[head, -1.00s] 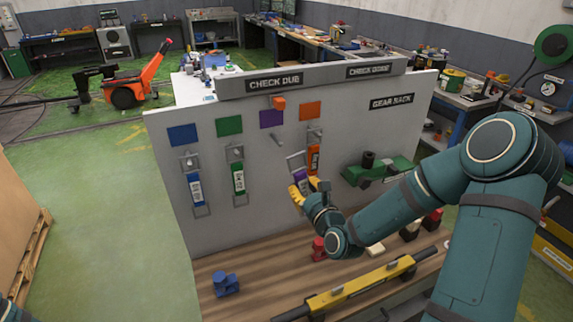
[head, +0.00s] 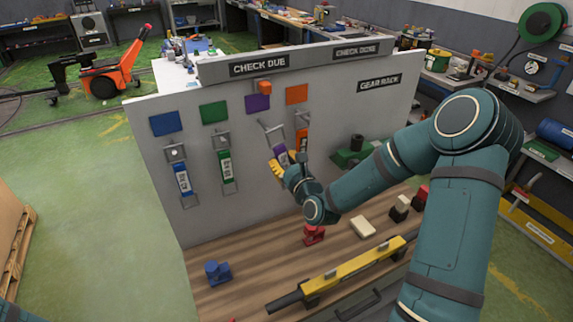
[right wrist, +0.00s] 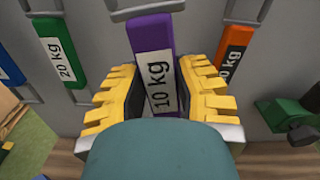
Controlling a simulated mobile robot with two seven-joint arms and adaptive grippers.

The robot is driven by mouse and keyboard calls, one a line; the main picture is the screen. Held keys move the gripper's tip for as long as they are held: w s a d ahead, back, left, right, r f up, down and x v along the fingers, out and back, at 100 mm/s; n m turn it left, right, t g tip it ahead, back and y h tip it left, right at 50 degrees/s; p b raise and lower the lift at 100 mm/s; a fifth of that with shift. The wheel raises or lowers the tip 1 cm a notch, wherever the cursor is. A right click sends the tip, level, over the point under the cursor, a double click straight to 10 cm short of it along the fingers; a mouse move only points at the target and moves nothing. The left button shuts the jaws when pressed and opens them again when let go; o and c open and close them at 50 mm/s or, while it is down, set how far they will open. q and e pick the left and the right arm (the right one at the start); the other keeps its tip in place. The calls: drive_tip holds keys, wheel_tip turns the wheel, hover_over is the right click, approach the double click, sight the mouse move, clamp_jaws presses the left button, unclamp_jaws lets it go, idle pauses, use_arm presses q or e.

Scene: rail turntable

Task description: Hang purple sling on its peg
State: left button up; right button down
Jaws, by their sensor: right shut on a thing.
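The purple sling (head: 281,154), with a grey metal link (head: 272,133) on top, is in my right gripper (head: 284,168) in front of the white board. In the right wrist view, the yellow fingers (right wrist: 160,98) stand either side of the sling (right wrist: 150,35), which carries a "10 kg" label. The purple square (head: 257,103) marks its place on the board, with an orange block at its upper right. The link is below and slightly right of that square. The peg there is not clearly visible, and I cannot tell whether the link touches it. My left gripper is out of view.
The orange sling (head: 301,138) hangs close right of the held one. The green sling (head: 226,166) and blue sling (head: 183,178) hang to the left. A green fixture (head: 350,154) is right on the board. A yellow bar (head: 350,267) lies across the wooden bench below.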

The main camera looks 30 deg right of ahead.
sight(284, 167)
drive_tip(key=w+f+b, duration=0.1)
drive_tip(key=w+b, duration=0.1)
drive_tip(key=w, duration=0.5)
drive_tip(key=shift+d+f, duration=0.2)
drive_tip(key=shift+f, duration=0.05)
idle(0.6)
idle(0.6)
drive_tip(key=c, duration=0.7)
unclamp_jaws()
drive_tip(key=s, duration=1.2)
drive_tip(key=shift+a, duration=0.35)
